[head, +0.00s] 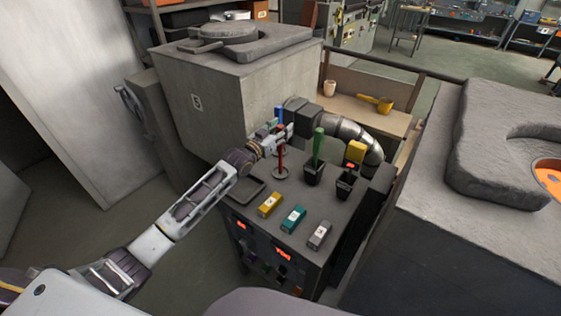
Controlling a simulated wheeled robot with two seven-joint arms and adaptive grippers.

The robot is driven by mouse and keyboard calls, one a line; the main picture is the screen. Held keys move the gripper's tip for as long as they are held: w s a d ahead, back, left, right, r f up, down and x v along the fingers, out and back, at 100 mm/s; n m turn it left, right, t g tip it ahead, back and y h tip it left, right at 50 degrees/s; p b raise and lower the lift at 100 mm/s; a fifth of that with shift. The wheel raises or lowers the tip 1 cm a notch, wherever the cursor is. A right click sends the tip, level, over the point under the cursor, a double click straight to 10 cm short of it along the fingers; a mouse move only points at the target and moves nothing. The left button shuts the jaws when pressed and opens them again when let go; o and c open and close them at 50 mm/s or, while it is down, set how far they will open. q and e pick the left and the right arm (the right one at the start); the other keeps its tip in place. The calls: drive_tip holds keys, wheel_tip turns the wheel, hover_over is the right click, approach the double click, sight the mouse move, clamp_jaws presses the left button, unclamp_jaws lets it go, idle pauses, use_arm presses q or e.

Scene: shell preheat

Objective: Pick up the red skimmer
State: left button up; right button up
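The red skimmer (281,161) shows as an upright red rod with a small round disc at its lower end, at the back left of the dark cabinet top (259,222). My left gripper (284,132) is at the upper end of the red rod and hides part of it. The view is too small to tell whether the fingers are closed on the rod, or whether the disc touches the cabinet top. My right gripper is not in view.
A green-handled tool (318,143) stands in a black cup (313,174); a yellow-topped tool (356,151) stands by another cup (345,184). A concrete furnace (213,105) and bent pipe (350,131) stand behind.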

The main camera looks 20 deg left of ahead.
use_arm(q)
clamp_jaws()
drive_tip(key=shift+r, duration=0.15)
drive_tip(key=shift+r, duration=4.9)
